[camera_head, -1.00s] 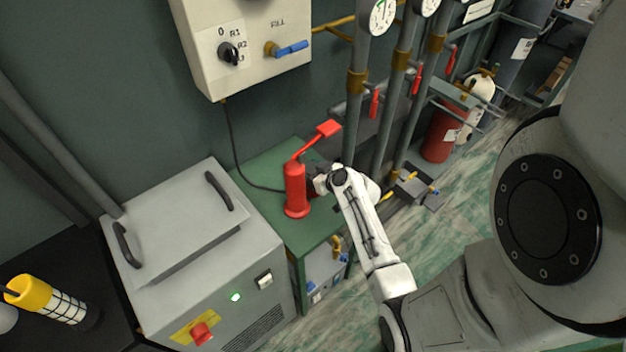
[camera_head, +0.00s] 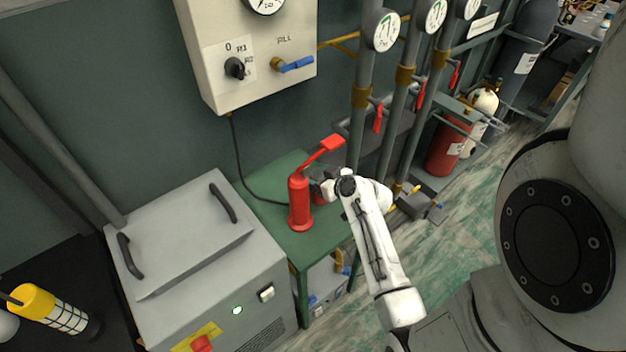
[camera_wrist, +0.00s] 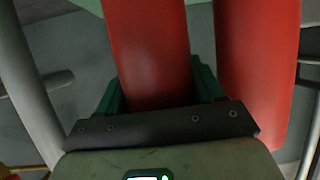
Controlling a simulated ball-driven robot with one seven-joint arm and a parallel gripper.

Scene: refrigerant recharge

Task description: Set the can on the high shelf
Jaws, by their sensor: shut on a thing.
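My gripper (camera_head: 322,181) is at the green table, just right of a red hand pump with a lever. It is shut on a red can (camera_head: 319,197), mostly hidden behind the pump and the gripper. In the wrist view the red can (camera_wrist: 150,55) runs up between the green fingers of my gripper (camera_wrist: 155,85). I cannot tell whether the can touches the tabletop or is just above it. I cannot make out a high shelf for certain.
The red pump (camera_head: 299,205) stands close beside the can; a red cylinder at the wrist view's right (camera_wrist: 258,70) looks like it. A grey machine (camera_head: 200,255) is left of the green table (camera_head: 265,180). Upright pipes with gauges (camera_head: 384,30) rise behind. A control box (camera_head: 245,50) hangs above.

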